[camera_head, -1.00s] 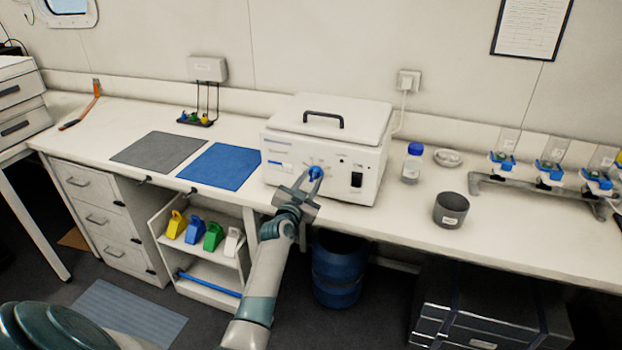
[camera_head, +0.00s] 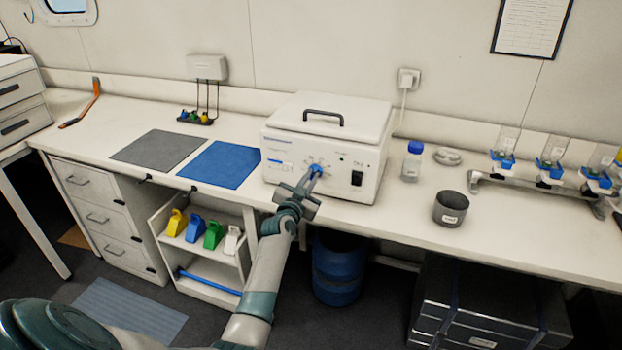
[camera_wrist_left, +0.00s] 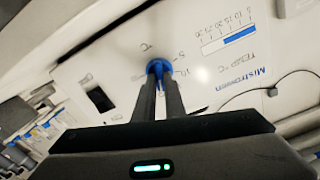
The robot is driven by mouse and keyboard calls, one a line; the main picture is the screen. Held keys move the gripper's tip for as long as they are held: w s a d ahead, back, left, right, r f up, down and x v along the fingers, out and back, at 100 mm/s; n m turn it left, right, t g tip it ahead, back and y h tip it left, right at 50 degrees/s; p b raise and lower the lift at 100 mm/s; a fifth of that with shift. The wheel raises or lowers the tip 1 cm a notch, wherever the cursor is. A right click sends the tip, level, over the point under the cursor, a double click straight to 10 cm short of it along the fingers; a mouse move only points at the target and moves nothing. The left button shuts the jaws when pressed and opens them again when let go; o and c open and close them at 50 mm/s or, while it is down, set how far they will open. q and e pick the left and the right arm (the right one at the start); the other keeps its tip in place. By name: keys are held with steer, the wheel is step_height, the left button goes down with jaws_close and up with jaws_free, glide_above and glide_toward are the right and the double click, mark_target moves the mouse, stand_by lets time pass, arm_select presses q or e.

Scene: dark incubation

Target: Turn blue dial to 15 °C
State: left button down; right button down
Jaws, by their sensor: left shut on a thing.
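The blue dial (camera_head: 316,170) is on the front panel of a white lidded box (camera_head: 280,180) on the bench. In the left wrist view the dial (camera_wrist_left: 159,68) sits between the tips of my left gripper (camera_wrist_left: 160,80), which is shut on it. Printed numbers, including 5 and 10, ring the dial, and a temperature scale (camera_wrist_left: 228,38) with a blue bar is printed on the panel. The fingers hide part of the dial, and I cannot read its setting. In the head view my left gripper (camera_head: 310,184) reaches the panel from below. My right gripper is not in view.
A black switch (camera_head: 356,178) is right of the dial. A blue-capped bottle (camera_head: 411,163) and a grey cup (camera_head: 450,208) stand to the right on the bench. Blue (camera_head: 219,166) and grey (camera_head: 158,149) mats lie left. A blue barrel (camera_head: 337,272) is below.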

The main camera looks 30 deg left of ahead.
arm_select(q)
steer(key=n, duration=0.3)
steer(key=shift+a, duration=0.1)
steer(key=shift+a+n+p, duration=0.1)
steer(key=shift+n+p, duration=0.2)
steer(key=shift+n, duration=2)
steer(key=shift+f, duration=0.1)
steer(key=c, duration=1.8)
jaws_free()
steer(key=shift+s, duration=0.2)
steer(key=b+v, duration=0.3)
steer(key=v, duration=1.4)
steer(key=shift+s+b, duration=0.1)
steer(key=shift+b, duration=0.2)
